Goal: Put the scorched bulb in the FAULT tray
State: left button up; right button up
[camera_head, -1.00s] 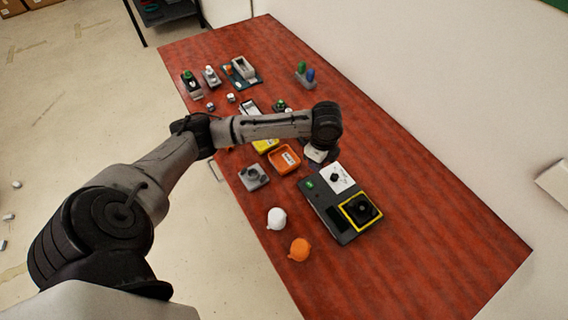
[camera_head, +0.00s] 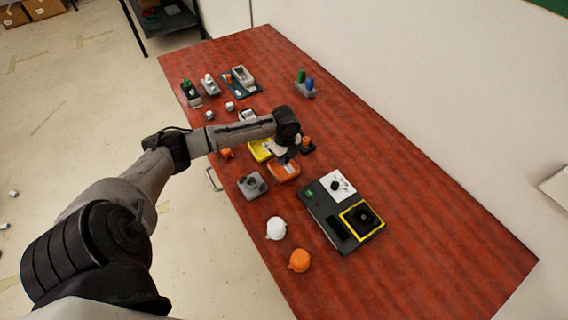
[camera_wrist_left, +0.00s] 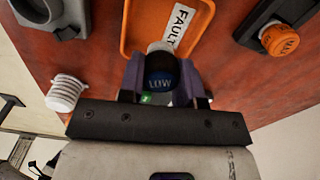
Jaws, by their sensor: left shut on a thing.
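My left gripper (camera_wrist_left: 162,85) is shut on a small dark bulb (camera_wrist_left: 161,72) with pale lettering on its blue-black face; whether it is scorched is hard to tell. A pale rounded part shows just beyond it. The orange FAULT tray (camera_wrist_left: 128,38), with a white FAULT label, lies just ahead of the fingertips in the left wrist view. In the head view the tray (camera_head: 284,174) sits mid-table, and my left gripper (camera_head: 287,152) hangs over its far side, partly hidden by the wrist. My right gripper is out of view.
A yellow tray (camera_head: 258,153) is beside the orange one. A grey box (camera_head: 252,185) and a black device with a yellow-framed socket (camera_head: 341,209) stand nearby. An orange knob (camera_wrist_left: 280,39) on a dark base and a white ribbed piece (camera_wrist_left: 64,93) flank the gripper. The right tabletop is clear.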

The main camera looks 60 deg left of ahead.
pick_arm(q)
jog(key=shift+a+f, duration=0.2)
jog(key=shift+a, duration=0.05)
jog(key=shift+f, duration=1.95)
jog(key=o, duration=0.6)
jog(key=shift+f, duration=0.15)
notch_tip(320, 180, up, 12)
jog(key=shift+r+p, duration=0.15)
jog(key=shift+p, duration=0.3)
jog(key=shift+d, duration=0.1)
